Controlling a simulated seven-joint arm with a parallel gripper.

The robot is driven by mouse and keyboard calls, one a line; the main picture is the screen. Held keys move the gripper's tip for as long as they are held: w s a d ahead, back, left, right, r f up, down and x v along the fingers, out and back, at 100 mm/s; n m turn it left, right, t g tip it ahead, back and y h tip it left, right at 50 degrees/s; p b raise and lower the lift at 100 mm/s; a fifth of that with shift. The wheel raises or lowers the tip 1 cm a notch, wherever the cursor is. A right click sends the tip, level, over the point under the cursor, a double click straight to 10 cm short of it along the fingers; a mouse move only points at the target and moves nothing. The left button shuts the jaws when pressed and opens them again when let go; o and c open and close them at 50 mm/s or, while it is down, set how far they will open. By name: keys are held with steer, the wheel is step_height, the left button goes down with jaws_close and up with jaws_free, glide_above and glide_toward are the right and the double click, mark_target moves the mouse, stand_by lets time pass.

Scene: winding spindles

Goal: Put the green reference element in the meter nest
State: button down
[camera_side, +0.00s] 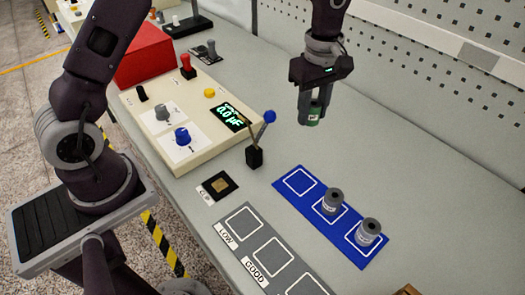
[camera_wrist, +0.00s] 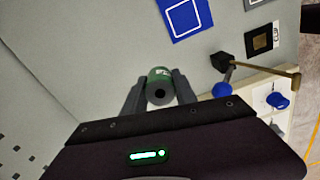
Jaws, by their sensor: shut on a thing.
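The green reference element (camera_side: 312,119) is a small cylinder with a green band and a pale label. My gripper (camera_side: 316,105) is shut on it and holds it in the air above the grey table, beyond the blue mat. In the wrist view the element (camera_wrist: 160,76) sits between both fingers, its dark-holed end facing the camera. What looks like the meter nest (camera_side: 221,185), a black square plate with a gold centre, lies empty in front of the meter (camera_side: 195,112). The nest (camera_wrist: 263,39) also shows at the upper right of the wrist view. The meter display reads 0.0 µF.
A lever with a blue ball knob (camera_side: 269,116) stands on a black base beside the nest. The blue mat (camera_side: 299,180) holds two grey spindles (camera_side: 333,200) (camera_side: 369,231); its far square is empty. A grey LOW/GOOD strip (camera_side: 257,240) lies nearer. A perforated wall stands behind.

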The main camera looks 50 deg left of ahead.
steer(key=a+r+m, duration=0.5)
steer(key=a+m, duration=0.2)
steer(key=n, duration=0.2)
glide_toward(220, 185)
step_height(220, 185, down, 6)
steer(key=shift+s+d, duration=0.1)
steer(key=shift+f, duration=0.15)
steer(key=shift+f, duration=0.1)
steer(key=c, duration=1)
jaws_free()
